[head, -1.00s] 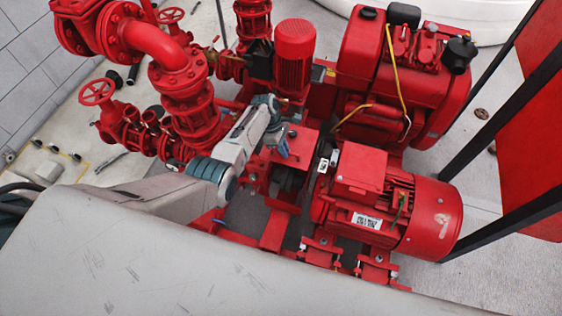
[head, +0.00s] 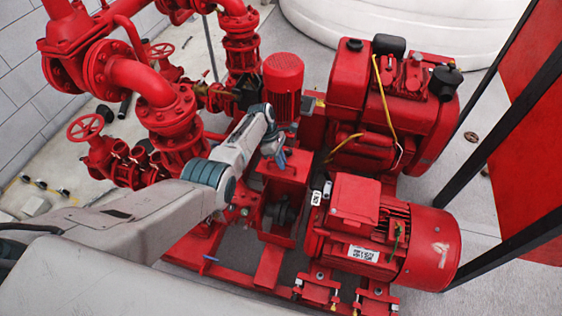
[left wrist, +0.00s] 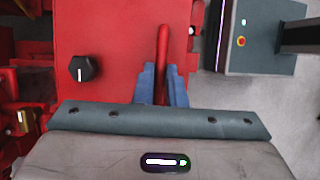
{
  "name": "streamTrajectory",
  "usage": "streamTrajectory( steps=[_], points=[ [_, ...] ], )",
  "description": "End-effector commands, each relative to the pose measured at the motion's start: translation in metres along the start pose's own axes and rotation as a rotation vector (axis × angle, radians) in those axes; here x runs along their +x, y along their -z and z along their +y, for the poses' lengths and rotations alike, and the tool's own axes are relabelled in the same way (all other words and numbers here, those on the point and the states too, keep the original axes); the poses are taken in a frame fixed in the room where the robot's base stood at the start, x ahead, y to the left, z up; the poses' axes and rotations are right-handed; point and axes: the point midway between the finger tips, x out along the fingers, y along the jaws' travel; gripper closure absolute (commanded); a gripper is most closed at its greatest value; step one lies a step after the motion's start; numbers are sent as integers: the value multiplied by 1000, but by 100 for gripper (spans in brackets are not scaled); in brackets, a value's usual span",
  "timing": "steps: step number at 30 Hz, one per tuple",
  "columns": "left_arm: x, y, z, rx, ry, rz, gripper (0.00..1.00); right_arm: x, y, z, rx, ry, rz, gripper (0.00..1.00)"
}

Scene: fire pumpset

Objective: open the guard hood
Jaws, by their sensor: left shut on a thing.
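The red guard hood (head: 285,168) stands between the pump pipework and the red motor. It is tilted up, and the dark coupling (head: 284,212) shows in the opening below it. My left gripper (head: 277,157) is at the top of the hood in the head view. In the left wrist view the blue fingers of my left gripper (left wrist: 161,85) are shut on the hood's red bar handle (left wrist: 163,45). The hood's flat red face (left wrist: 110,35) also shows there, with a black knob (left wrist: 83,68) left of the handle. My right gripper is not in view.
The red motor (head: 430,235) is close on the right, and the red engine (head: 365,75) is behind. Pipes and a handwheel (head: 85,127) crowd the left. A black-framed red panel (head: 530,130) stands at right. A grey cabinet (left wrist: 255,40) shows in the left wrist view.

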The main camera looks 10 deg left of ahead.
Motion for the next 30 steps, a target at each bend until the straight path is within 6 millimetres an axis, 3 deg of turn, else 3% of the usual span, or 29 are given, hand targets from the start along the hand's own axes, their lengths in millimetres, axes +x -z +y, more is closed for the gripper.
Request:
streamTrajectory(
  steps=[3, 4, 7, 21, 25, 30],
  points=[
    [3, 1, -1, -2, 1, 1, 100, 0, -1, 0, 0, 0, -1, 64],
    [3, 1, -1, -2, 1, 1, 87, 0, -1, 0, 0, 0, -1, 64],
    [3, 1, -1, -2, 2, 1, 68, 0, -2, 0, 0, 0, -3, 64],
    [-3, 0, 0, -1, -1, 0, 68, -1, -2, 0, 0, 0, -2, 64],
    [-19, 1, 0, -1, -2, 1, 68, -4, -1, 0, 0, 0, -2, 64],
    [-54, 1, 0, 1, -4, 1, 68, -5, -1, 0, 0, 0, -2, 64]
  ],
)
